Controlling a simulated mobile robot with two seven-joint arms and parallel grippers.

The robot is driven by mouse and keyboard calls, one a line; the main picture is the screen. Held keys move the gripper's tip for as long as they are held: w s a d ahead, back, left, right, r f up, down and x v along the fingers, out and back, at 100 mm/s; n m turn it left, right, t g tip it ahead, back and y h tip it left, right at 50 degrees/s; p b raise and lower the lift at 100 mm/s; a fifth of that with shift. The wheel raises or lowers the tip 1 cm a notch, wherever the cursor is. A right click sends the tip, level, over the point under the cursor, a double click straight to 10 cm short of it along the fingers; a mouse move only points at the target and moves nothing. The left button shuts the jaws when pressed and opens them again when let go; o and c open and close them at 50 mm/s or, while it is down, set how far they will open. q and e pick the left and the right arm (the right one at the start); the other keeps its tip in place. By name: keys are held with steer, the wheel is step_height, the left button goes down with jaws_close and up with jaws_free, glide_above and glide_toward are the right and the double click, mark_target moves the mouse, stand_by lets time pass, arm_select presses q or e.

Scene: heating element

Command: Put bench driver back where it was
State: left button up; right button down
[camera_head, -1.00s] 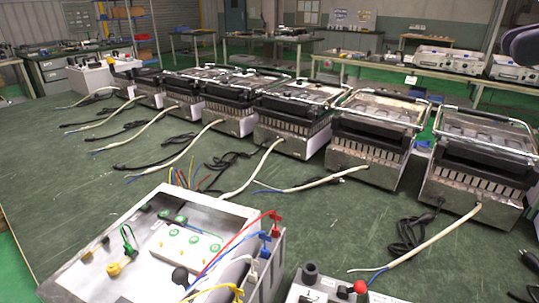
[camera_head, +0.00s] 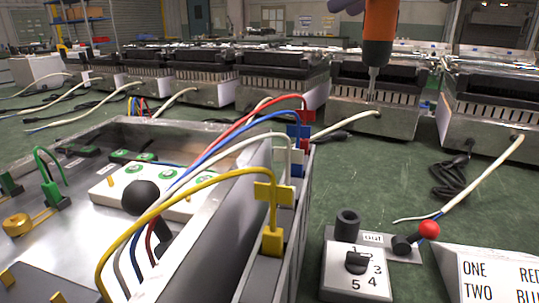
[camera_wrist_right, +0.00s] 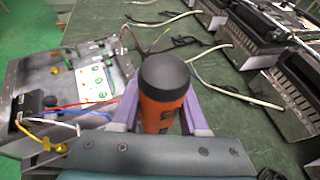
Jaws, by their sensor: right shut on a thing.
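The bench driver (camera_head: 380,28) has an orange handle with a black collar and a thin grey shaft pointing down. It hangs upright at the top right of the head view, in front of the heating units. My right gripper (camera_head: 384,4) is mostly cut off by the top edge there. In the right wrist view, its two purple fingers (camera_wrist_right: 160,112) are closed around the driver's orange body (camera_wrist_right: 160,112), below the dark end cap. I cannot tell whether the shaft tip touches anything. My left gripper is not in view.
A row of heating units (camera_head: 285,75) with loose cables stands along the green bench (camera_head: 345,165). An open metal test box (camera_head: 235,235) with coloured wires fills the front left. A switch box (camera_head: 357,272), a black cylinder (camera_head: 347,224) and a lettered sign (camera_head: 500,275) stand front right.

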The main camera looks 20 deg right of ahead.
arm_select(q)
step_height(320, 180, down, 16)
steer(key=b, duration=1.3)
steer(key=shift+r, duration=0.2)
arm_select(e)
steer(key=shift+m+t+h, duration=0.5)
steer(key=shift+m+h, duration=0.2)
steer(key=shift+h, duration=0.1)
steer(key=w+d+f, duration=0.1)
steer(key=f, duration=0.7)
steer(key=d+f, duration=0.1)
steer(key=f, duration=0.8)
steer(key=w+f, duration=0.1)
steer(key=f, duration=0.7)
steer(key=shift+w+d+f, duration=0.15)
steer(key=shift+w+d, duration=0.15)
steer(key=shift+d, duration=0.1)
arm_select(q)
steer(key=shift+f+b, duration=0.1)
steer(key=shift+b, duration=0.2)
arm_select(e)
steer(key=shift+f, duration=0.1)
steer(key=shift+f, duration=0.3)
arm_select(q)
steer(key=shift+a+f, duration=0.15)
arm_select(e)
steer(key=shift+c, duration=2.1)
jaws_free()
